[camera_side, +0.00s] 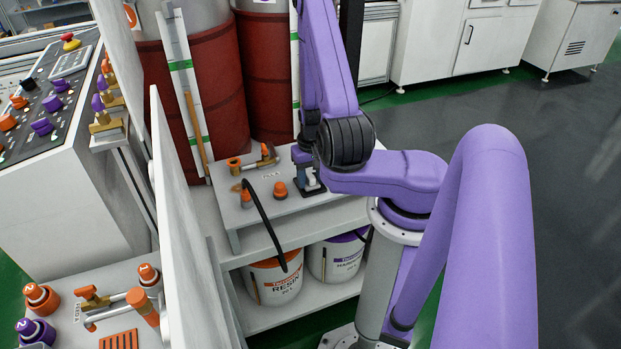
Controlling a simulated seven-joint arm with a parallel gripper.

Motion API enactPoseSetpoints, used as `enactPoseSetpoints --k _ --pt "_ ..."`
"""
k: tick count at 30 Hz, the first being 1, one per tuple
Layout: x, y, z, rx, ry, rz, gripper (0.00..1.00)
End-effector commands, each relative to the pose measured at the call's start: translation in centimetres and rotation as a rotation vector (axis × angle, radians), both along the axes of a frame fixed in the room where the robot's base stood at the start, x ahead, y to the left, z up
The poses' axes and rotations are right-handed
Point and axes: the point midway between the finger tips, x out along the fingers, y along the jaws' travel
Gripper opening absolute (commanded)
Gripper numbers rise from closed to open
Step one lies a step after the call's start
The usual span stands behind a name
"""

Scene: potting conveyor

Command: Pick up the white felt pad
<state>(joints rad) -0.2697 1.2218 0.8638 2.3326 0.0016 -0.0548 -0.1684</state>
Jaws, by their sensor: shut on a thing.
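My gripper (309,188) hangs at the right part of the small grey bench top (335,199), below the dark ribbed wrist joint. It is shut on a small white piece (311,179), which looks like the white felt pad. Only a little of the piece shows between the dark fingers, and its outline is too small to make out. I cannot tell whether it touches the bench top or is just above it.
Left of my gripper stand an orange knob (280,190), a brass-and-orange valve (254,160) and a black hose (266,222). A resin bucket (272,282) and a hardener bucket (336,258) are on the shelf below. Red drums (266,80) stand behind. A white panel (182,215) rises at left.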

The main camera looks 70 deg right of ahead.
Motion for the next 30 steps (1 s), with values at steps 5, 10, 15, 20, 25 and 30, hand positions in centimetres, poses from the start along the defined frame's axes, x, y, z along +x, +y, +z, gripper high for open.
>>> enactPoseSetpoints --k 5,10,15,20,25,30 --pt "0.1 -0.1 1.0 -0.002 -0.002 0.001 0.17" --pt "0.0 -0.1 3.0 -0.004 -0.002 0.0 0.17" --pt "-1.6 1.0 5.2 -0.002 -0.002 -0.002 0.17" --pt "-2.9 1.7 7.0 -0.001 -0.001 -0.003 0.17" --pt "-3.7 2.3 8.2 -0.004 -0.002 -0.002 0.17" --pt "-4.9 3.1 9.2 -0.001 -0.001 -0.001 0.17"
